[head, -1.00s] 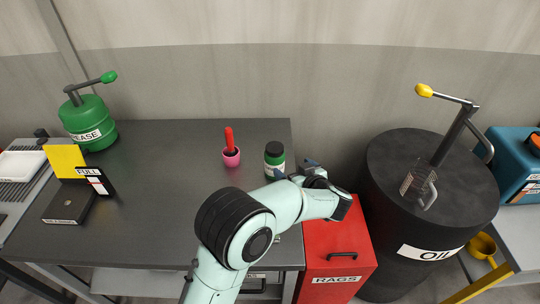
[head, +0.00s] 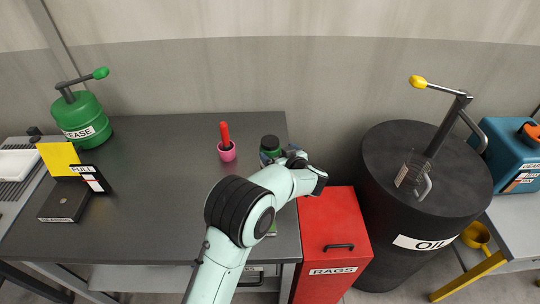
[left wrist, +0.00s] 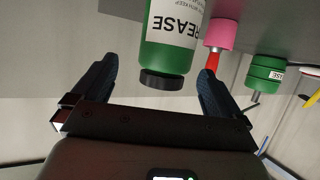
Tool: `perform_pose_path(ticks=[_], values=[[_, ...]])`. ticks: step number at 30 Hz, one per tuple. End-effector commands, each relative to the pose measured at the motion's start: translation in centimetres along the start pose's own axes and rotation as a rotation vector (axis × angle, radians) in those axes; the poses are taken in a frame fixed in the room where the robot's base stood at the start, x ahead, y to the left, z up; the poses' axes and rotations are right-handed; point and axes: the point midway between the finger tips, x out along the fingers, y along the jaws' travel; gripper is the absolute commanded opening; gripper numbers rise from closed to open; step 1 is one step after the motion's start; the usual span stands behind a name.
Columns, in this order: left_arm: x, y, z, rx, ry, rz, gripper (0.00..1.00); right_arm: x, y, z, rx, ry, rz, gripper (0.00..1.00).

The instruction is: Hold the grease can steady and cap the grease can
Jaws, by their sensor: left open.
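The grease can is a green can with a white label and a black top. In the head view the grease can (head: 270,142) stands near the right end of the dark table, and my left gripper (head: 280,157) hides most of its body. In the left wrist view the grease can (left wrist: 172,40) appears upside down, its black top (left wrist: 163,80) between the open fingers of my left gripper (left wrist: 157,66), with gaps on both sides. I cannot tell whether the black top is a separate cap. My right gripper is not in view.
A green grease pump (head: 82,120) is at the far left. A red rags bin (head: 334,240) and a black oil drum (head: 410,215) stand to the right. The middle of the table is clear.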

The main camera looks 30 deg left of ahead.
Motion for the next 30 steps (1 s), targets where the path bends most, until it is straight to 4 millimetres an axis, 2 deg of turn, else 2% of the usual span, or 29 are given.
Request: perform_pose_path(ticks=[13,22,30], values=[[0.9,-0.1,0.0,0.001,0.001,-0.001,1.00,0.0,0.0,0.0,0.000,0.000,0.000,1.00],[5.0,-0.8,-0.3,0.001,0.002,-0.002,1.00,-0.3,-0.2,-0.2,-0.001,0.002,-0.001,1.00],[5.8,-0.7,-0.2,0.001,0.001,0.001,1.00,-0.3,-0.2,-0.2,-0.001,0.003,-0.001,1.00]])
